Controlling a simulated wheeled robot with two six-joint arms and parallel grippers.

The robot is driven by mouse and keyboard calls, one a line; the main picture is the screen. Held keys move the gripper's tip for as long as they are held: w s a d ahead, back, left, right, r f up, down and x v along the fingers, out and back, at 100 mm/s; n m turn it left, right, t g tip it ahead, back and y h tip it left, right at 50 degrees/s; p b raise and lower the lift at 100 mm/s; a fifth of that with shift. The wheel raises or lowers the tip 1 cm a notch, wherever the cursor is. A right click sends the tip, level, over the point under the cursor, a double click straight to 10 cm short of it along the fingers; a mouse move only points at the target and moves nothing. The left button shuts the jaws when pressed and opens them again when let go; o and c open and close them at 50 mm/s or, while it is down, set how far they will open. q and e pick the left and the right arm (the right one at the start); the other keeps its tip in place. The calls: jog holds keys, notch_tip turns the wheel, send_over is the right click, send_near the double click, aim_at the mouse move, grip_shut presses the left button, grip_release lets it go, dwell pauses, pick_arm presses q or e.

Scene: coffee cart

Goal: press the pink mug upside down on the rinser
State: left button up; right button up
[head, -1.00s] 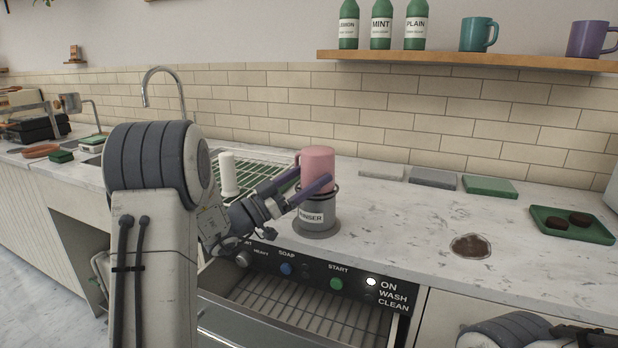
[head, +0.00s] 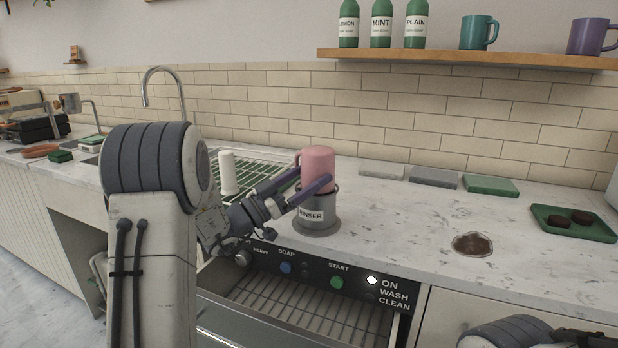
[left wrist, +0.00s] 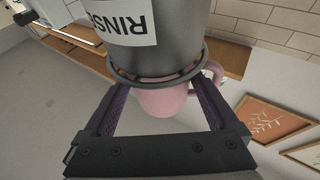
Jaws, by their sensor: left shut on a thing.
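The pink mug (head: 318,163) is upside down at the top of the grey rinser (head: 318,224), its lower part inside the rinser's ring. My left gripper (head: 312,187) is shut on the mug, with its purple fingers on either side of it just above the ring. In the left wrist view the mug (left wrist: 160,102) shows between the fingers (left wrist: 160,108), beyond the rinser (left wrist: 155,45) and its ring. The mug's handle (left wrist: 214,76) points to one side there. The mug's rim is hidden inside the rinser. My right gripper is not in view; only part of that arm shows at the bottom right.
A white cylinder (head: 228,173) and a green rack (head: 262,172) stand behind my left arm. The open dishwasher (head: 300,300) is below the counter's front edge. A brown spill (head: 473,244) lies right of the rinser. Cloths and a green tray (head: 572,230) are further right.

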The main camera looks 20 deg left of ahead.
aim_at(309, 150)
pick_arm(q)
jog(key=shift+d+f+b, duration=0.15)
jog(key=shift+f+b, duration=0.15)
jog(key=shift+f, duration=0.1)
dwell(2.5)
jog(key=shift+r, duration=3.8)
jog(key=shift+a, duration=0.2)
